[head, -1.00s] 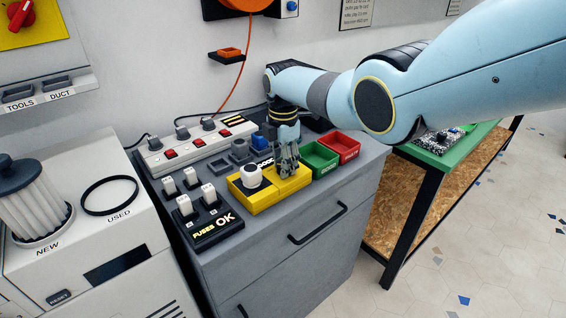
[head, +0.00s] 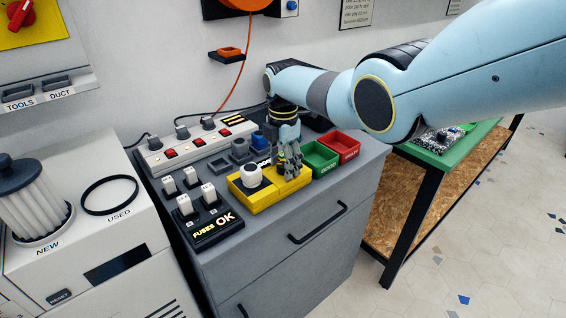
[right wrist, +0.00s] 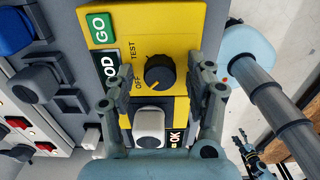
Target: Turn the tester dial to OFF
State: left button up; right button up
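The yellow tester (head: 270,194) sits on the grey cabinet. Its black dial (right wrist: 160,72) shows in the right wrist view, with an orange mark pointing down and slightly left, on the side of the OFF lettering (right wrist: 138,82). TEST is printed above OFF. A white rounded part (right wrist: 148,125) is beside the dial. My right gripper (head: 289,165) is over the tester's right part; in the right wrist view its fingers (right wrist: 163,78) are spread on both sides of the dial with gaps, not gripping it. What seems my left gripper (right wrist: 247,146) shows small at lower right, its opening unclear.
Green and red bins (head: 320,158) stand close right of the gripper. A black fuse block (head: 212,224) is left of the tester. A power strip (head: 195,145) and grey sockets are behind. The cabinet's front edge is near.

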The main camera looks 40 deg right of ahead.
jog(key=shift+w+r, duration=0.1)
jog(key=shift+r, duration=0.35)
notch_tip(320, 180, up, 11)
dwell(0.6)
